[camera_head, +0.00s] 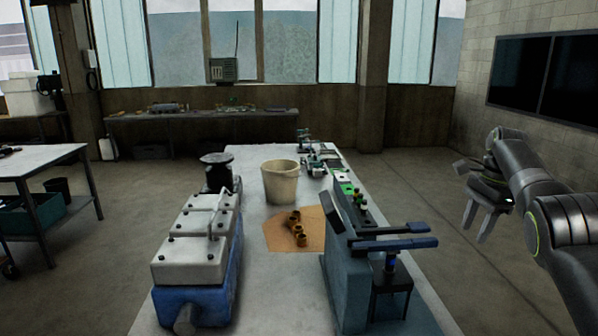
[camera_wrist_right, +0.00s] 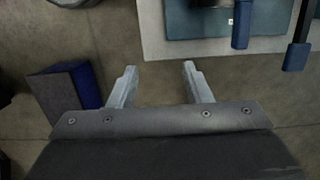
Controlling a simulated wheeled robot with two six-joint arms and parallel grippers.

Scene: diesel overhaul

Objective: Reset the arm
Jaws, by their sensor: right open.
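My right gripper (camera_head: 479,222) hangs over the floor to the right of the workbench (camera_head: 262,235), open and empty. In the right wrist view its two grey fingers (camera_wrist_right: 158,85) are spread apart with only floor between them. My right arm (camera_head: 545,200) comes in from the right edge. My left arm and gripper do not show in either view.
A blue device with blue-handled levers (camera_head: 395,243) stands at the bench's right edge. A white-topped blue engine block (camera_head: 197,245), a cream bucket (camera_head: 280,182) and brass parts (camera_head: 297,228) on a brown sheet are further left. Open floor lies right of the bench.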

